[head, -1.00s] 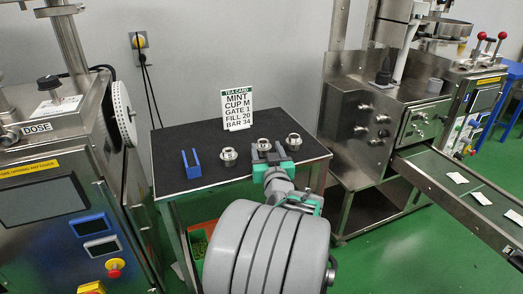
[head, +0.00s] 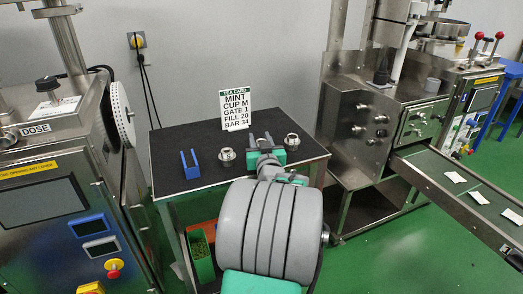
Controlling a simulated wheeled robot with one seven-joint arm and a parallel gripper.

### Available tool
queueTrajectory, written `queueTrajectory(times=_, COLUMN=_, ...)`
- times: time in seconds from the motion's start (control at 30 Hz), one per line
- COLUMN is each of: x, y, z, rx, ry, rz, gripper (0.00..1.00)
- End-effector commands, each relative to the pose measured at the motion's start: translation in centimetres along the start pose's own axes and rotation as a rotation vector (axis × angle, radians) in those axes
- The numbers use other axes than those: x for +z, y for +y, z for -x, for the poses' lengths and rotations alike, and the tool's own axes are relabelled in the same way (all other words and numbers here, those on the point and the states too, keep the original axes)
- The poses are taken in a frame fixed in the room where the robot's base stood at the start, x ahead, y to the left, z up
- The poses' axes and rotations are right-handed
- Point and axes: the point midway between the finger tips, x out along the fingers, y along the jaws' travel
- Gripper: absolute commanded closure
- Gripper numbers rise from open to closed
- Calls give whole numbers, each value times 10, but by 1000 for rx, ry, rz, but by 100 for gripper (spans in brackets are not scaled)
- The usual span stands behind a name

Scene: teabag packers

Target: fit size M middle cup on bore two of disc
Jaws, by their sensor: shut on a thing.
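My gripper (head: 263,140) is over the dark table, between two small metal cups. One cup (head: 227,155) stands to its left and another (head: 291,141) to its right. The gripper is shut on the middle cup, which is mostly hidden by the fingers and wrist in this head view. A white disc (head: 122,113) with small marks round its rim stands upright on the side of the DOSE machine at left. Its separate bores are too small to tell apart.
A blue slotted holder (head: 190,164) stands on the table (head: 170,142), left of the cups. A tea card (head: 236,110) at the back reads MINT, CUP M. The DOSE machine (head: 40,150) bounds the left, a steel machine with a conveyor (head: 440,185) the right.

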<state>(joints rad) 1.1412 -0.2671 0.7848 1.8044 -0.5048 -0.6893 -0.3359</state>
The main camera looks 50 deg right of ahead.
Motion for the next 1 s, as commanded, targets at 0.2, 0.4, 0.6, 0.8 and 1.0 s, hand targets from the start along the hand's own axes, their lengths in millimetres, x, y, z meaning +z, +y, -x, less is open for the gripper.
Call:
queueTrajectory(times=0.2, x=3, y=0, z=0, rx=1, ry=-5, rz=0, gripper=98)
queueTrajectory(times=0.4, x=3, y=1, z=0, rx=2, ry=-5, rz=0, gripper=100)
queueTrajectory(times=0.6, x=1, y=1, z=0, rx=2, ry=-6, rz=1, gripper=100)
queueTrajectory(times=0.8, x=-23, y=1, z=0, rx=2, ry=-2, rz=2, gripper=100)
queueTrajectory(times=1.0, x=-74, y=1, z=33, rx=5, ry=5, rz=4, gripper=100)
